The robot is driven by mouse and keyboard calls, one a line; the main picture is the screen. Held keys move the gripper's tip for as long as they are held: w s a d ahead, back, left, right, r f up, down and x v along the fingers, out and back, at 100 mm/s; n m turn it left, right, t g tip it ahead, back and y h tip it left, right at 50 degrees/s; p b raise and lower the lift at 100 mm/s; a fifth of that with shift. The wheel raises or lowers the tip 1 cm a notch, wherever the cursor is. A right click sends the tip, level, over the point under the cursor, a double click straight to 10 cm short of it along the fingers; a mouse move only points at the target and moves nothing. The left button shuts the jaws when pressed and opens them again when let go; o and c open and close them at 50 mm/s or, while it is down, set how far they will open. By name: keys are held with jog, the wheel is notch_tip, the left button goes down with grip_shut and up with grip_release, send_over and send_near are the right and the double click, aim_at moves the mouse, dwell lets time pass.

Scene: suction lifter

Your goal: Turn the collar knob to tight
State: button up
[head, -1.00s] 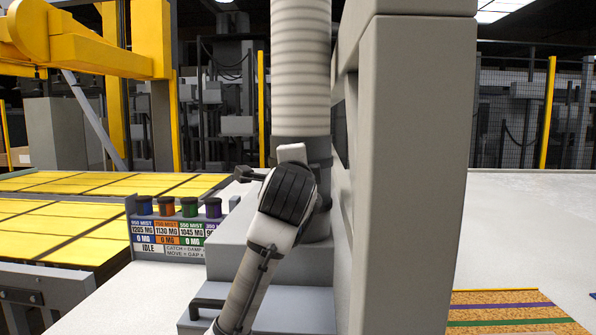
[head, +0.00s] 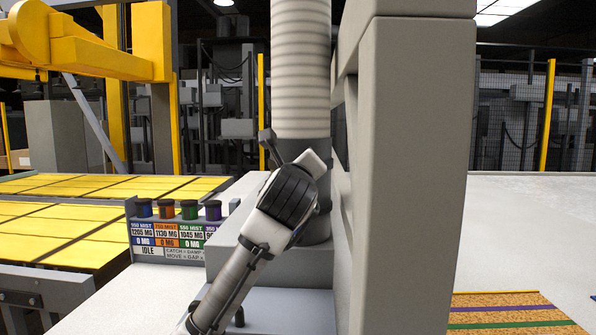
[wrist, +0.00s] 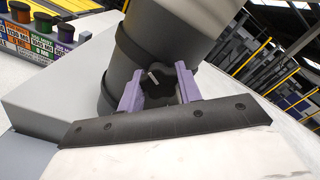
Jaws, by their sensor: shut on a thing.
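The collar knob (wrist: 160,90) is a dark, lobed knob on the side of the collar, with a small pale pointer mark on its face. My gripper (wrist: 158,84) has its two purple fingers on either side of the knob, shut on it. The dark collar (wrist: 128,62) wraps the grey lifter tube (head: 300,80). In the head view my pale wrist covers the knob and the fingers. No tight or loose lettering can be read in either view.
A grey post (head: 415,170) stands close to the right of my wrist. A label board (head: 168,240) with several coloured canisters is at left. Yellow-topped tables (head: 60,225) lie further left. A striped cork mat (head: 510,312) lies at lower right on a pale surface.

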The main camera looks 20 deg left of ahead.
jog(key=m+p, duration=0.1)
jog(key=m, duration=0.4)
jog(key=shift+m, duration=0.3)
jog(key=m+p, duration=0.2)
jog(key=m, duration=0.4)
jog(key=shift+f, duration=0.1)
jog(key=shift+m, duration=0.3)
jog(key=o, duration=1)
jog(key=b+v, duration=0.5)
jog(key=v, duration=0.9)
jog(key=shift+w, duration=0.1)
